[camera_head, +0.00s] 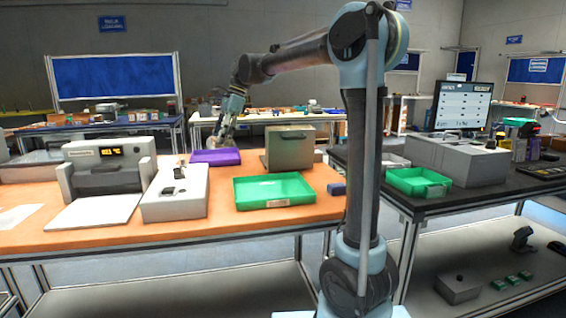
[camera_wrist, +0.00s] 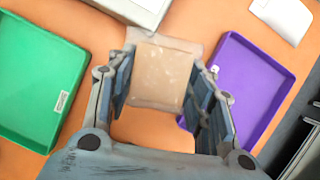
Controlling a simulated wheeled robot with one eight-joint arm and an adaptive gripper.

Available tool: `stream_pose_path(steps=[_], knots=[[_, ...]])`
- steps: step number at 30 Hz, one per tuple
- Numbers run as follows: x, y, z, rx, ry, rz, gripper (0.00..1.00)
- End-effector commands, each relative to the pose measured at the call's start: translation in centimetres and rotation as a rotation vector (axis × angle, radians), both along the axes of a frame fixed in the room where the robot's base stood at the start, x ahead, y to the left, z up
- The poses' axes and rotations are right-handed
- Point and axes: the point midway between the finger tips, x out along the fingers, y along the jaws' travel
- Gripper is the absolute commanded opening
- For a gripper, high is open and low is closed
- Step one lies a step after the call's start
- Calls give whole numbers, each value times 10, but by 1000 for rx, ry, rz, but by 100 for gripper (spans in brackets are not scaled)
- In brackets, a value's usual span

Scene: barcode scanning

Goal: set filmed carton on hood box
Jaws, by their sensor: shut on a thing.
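My gripper (camera_wrist: 160,92) is shut on the filmed carton (camera_wrist: 160,72), a tan block in clear wrinkled film, with one finger along each side of it. Orange table surface shows around the carton. A beige-grey box with a dark top handle (camera_head: 289,150) stands right of my gripper, behind the green tray. I cannot tell for certain that this is the hood box.
A purple tray (camera_head: 215,157) is near my gripper, and right of the carton in the wrist view (camera_wrist: 250,88). A green tray (camera_head: 272,192) is at the table's front. A grey-white device (camera_head: 175,195) and a display machine (camera_head: 105,172) stand to the left. A dark table (camera_head: 465,205) is at right.

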Motion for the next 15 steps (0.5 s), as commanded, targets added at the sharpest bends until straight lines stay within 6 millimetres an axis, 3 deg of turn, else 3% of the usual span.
stream_pose_path(steps=[6, 15], knots=[[55, -53, 1, 0, 0, -91, 18], [115, -133, 2, 0, 1, -204, 18]])
